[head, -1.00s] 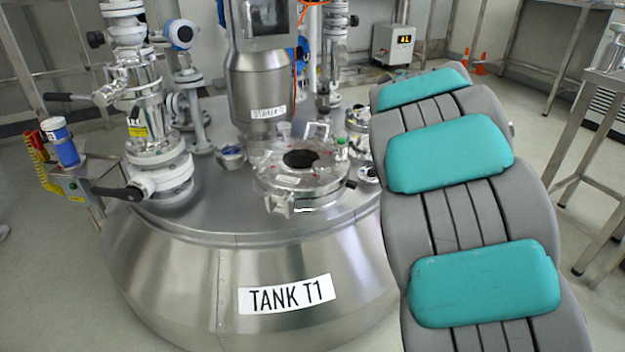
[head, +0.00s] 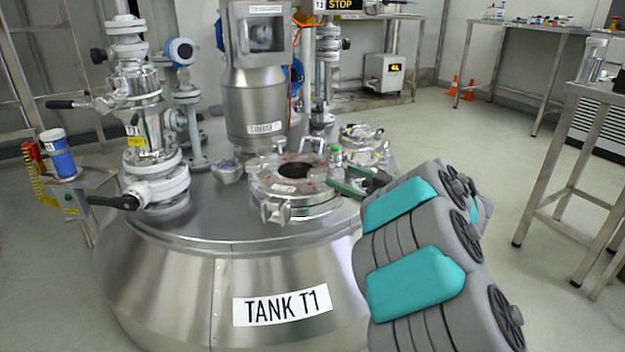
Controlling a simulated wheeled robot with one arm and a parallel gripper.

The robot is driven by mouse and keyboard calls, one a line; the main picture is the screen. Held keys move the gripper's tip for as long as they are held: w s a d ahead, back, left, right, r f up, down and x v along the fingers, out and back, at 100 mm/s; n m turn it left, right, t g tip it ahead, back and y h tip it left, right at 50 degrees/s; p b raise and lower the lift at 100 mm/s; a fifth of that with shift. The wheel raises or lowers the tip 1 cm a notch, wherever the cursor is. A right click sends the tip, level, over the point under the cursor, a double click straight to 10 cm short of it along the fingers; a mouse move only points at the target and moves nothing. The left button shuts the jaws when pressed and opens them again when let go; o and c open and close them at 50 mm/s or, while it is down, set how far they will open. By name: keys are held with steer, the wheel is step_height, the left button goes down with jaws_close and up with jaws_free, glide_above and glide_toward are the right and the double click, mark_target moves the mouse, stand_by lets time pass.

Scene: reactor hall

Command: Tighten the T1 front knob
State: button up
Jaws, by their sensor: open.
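Tank T1 (head: 160,270) is a large domed steel vessel with a "TANK T1" label on its front. On its top is a round manway lid (head: 325,196) with a dark central opening and small metal fittings around its rim. At the lid's front edge, facing me, a metal clamp-like fitting, which looks like the front knob (head: 274,212), sticks out. My gripper (head: 343,178) has dark and green fingers, is open, and is at the lid's right edge, to the right of the front fitting and apart from it. My arm hides part of the tank's right side.
A steel column (head: 257,105) stands behind the lid. White valves and pipes (head: 155,150) stand at the left. Steel tables (head: 570,95) stand at the right, with open floor between.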

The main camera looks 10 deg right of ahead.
mark_target(324, 177)
steer(key=shift+s+a+f+y, duration=0.35)
steer(key=shift+a+f+y, duration=0.1)
steer(key=shift+f, duration=0.2)
steer(key=shift+b+x, duration=0.7)
steer(key=shift+x, duration=3.25)
steer(key=shift+s+a+f, duration=0.1)
steer(key=shift+a+f, duration=0.05)
steer(key=shift+c, duration=0.3)
steer(key=c, duration=1.3)
steer(key=shift+m+h, duration=0.25)
steer(key=shift+m, duration=0.05)
